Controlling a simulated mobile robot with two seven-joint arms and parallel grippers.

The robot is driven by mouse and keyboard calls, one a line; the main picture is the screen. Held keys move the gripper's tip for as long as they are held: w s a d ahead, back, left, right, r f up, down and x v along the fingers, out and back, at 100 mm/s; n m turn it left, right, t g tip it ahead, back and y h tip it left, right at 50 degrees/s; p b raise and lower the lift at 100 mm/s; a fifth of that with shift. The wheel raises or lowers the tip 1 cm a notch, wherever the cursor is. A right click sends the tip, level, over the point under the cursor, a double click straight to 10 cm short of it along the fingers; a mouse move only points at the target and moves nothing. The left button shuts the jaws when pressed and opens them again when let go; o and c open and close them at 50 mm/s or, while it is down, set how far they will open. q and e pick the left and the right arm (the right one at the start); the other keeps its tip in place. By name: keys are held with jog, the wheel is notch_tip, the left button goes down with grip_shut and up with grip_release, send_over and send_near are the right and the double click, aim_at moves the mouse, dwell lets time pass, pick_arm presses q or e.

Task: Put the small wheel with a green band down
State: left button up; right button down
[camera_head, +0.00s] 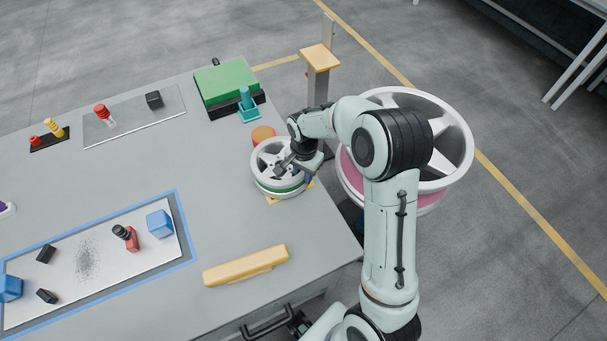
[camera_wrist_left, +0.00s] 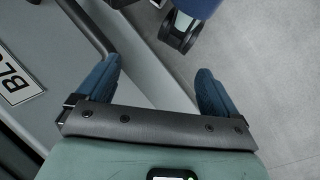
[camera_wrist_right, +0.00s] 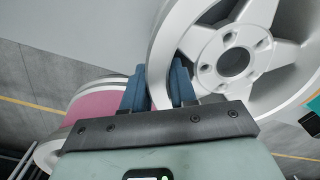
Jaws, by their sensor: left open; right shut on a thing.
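The small silver wheel with a green band (camera_head: 267,158) is near the right end of the grey table, above a yellow-orange piece whose corners show under it. The wheel looks about level; whether it touches what is below cannot be told. My right gripper (camera_head: 293,162) is shut on the wheel's rim. In the right wrist view the rim passes between the fingers (camera_wrist_right: 158,82), and the spokes and hub (camera_wrist_right: 235,62) fill the upper right. My left gripper (camera_wrist_left: 157,88) is open and empty, low beside the table's front and a dark handle (camera_wrist_left: 88,27).
A large wheel with a pink band (camera_head: 455,150) stands off the table's right end, behind my right arm. An orange round piece (camera_head: 262,133), a teal holder (camera_head: 248,108) and a green block (camera_head: 225,80) are nearby. A yellow bar (camera_head: 245,266) lies at the front.

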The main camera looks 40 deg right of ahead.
jog(key=shift+f, duration=0.25)
jog(key=shift+f, duration=0.1)
jog(key=c, duration=0.9)
grip_release()
jog(key=shift+f, duration=0.1)
jog(key=shift+r, duration=0.3)
notch_tip(320, 180, up, 11)
jog(key=shift+r+p, duration=0.1)
jog(key=shift+p, duration=0.45)
jog(key=shift+s+r, duration=0.1)
jog(key=shift+r, duration=0.15)
